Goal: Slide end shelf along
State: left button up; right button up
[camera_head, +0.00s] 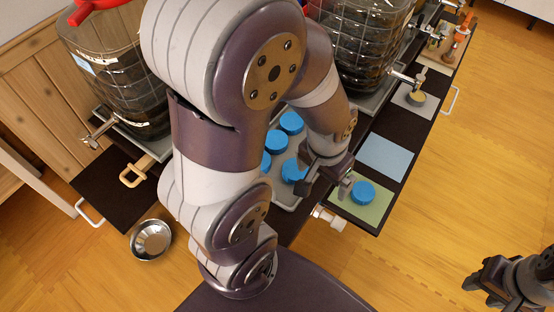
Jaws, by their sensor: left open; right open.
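A dark shelf board (100,188) sticks out at the left end of the bench, with a white bar handle (89,213) on its outer edge. Another white handle (451,100) is on the right edge of the dark bench surface; I cannot tell which end the task means. My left gripper (324,186) is open above the bench, between a grey tray (286,205) of blue lids and a green mat (372,213) with a blue lid (362,193). It seems to hold nothing. My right gripper (497,285) is open over the floor at lower right, away from the bench.
Large glass jars with taps stand at left (115,70) and upper middle (360,45). A light blue mat (385,157) lies beside the green one. A metal bowl (151,240) is below the left shelf. My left arm hides much of the bench middle.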

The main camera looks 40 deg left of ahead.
aim_at(99, 184)
jog(key=k+l+u, duration=0.1)
jog(key=k, duration=0.3)
jog(key=k+l+u, duration=0.15)
jog(key=k, duration=0.25)
jog(key=u, duration=2.45)
